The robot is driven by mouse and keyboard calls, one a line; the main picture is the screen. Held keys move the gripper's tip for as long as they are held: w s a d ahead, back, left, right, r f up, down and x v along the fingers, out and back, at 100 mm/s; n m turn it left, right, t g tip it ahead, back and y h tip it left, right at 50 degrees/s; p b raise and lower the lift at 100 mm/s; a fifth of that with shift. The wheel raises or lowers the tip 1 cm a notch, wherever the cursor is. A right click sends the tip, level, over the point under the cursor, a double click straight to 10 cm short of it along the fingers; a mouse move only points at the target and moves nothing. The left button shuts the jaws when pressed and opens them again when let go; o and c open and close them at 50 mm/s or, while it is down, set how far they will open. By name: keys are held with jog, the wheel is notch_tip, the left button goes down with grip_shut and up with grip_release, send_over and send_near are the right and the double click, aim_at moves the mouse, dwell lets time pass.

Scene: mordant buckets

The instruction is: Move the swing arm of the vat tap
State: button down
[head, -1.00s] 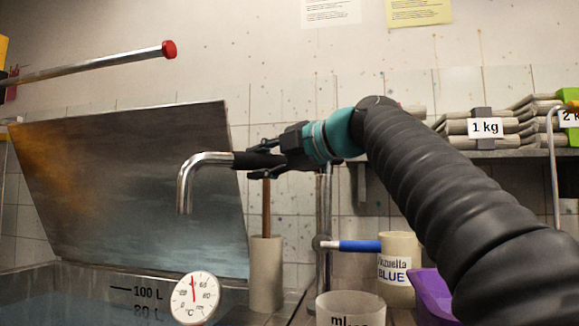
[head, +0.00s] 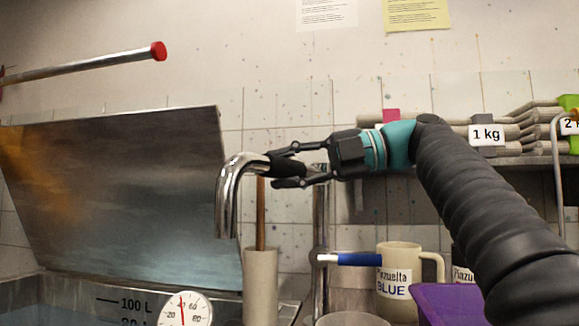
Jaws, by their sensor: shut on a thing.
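The tap's swing arm (head: 229,190) is a chrome pipe with a downturned spout and a black grip sleeve (head: 281,166). It juts left from an upright chrome post (head: 320,235), its spout in front of the open lid's right edge. My gripper (head: 283,170) is shut on the swing arm at the black sleeve, reaching in from the right. A blue-handled lever (head: 357,259) sticks out to the right lower on the post. The vat (head: 60,287) is at the lower left, with volume marks on its inner wall.
The tilted metal lid (head: 120,190) stands behind the vat. A dial thermometer (head: 185,310), a beige cylinder (head: 260,285) with a stick, a beige jug (head: 398,303) and a purple container (head: 448,303) stand low. A red-capped bar (head: 85,66) crosses upper left. A shelf holds folded cloths (head: 515,130).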

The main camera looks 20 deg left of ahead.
jog(key=c, duration=0.8)
grip_release()
jog(key=shift+o, duration=0.2)
